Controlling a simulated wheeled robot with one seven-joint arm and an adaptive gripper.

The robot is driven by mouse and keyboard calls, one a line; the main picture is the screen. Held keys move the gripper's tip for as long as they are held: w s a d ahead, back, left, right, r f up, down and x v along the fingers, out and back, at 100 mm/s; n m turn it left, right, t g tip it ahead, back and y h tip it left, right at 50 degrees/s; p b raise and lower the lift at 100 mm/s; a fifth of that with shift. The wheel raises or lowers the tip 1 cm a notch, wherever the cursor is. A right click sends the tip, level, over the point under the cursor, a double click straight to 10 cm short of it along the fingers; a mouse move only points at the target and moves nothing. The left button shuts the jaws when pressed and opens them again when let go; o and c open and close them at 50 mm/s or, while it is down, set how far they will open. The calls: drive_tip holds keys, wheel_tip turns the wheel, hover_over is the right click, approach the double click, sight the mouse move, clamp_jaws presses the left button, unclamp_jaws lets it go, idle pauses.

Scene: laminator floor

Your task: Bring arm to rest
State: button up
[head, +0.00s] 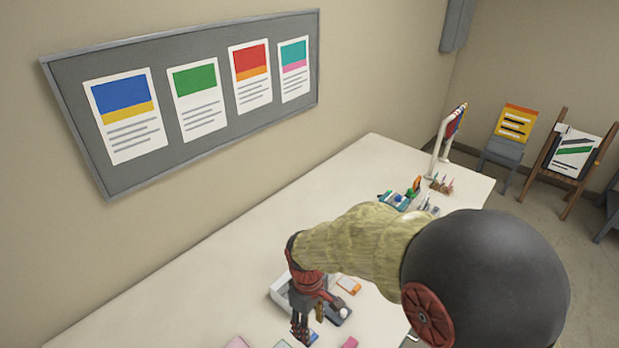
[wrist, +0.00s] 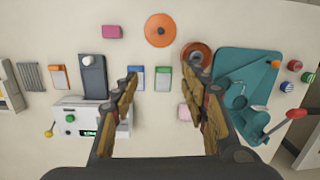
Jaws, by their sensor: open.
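My gripper (head: 302,334) hangs fingers down over the white worktop, near the lower middle of the head view. In the wrist view its two brown-padded fingers (wrist: 161,76) are spread apart with nothing between them but the table and small cards below. A blue-topped card (wrist: 136,72) and a green-topped card (wrist: 163,74) lie between and beyond the fingertips. My arm reaches out across the table in the head view and hides part of it.
A white machine (wrist: 72,112) with a green knob lies left of the fingers. A dark device (wrist: 94,80), an orange disc (wrist: 160,30) and a teal tray (wrist: 255,75) lie around. Wall board (head: 150,165) is behind the table; chairs (head: 502,150) stand far right.

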drive_tip(key=s+d+r+m+t+b, duration=0.3)
drive_tip(key=s+d+r+m+b, duration=0.1)
drive_tip(key=d, duration=0.5)
drive_tip(key=s+d+r+m+t+b, duration=0.3)
drive_tip(key=s+d+r+m+b, duration=0.2)
drive_tip(key=s+d+b, duration=0.3)
drive_tip(key=d+m+b, duration=0.1)
drive_tip(key=b, duration=0.1)
drive_tip(key=shift+s+d+m+t+y+b, duration=0.2)
drive_tip(key=shift+d+m+t+y+b, duration=0.1)
drive_tip(key=shift+b, duration=0.1)
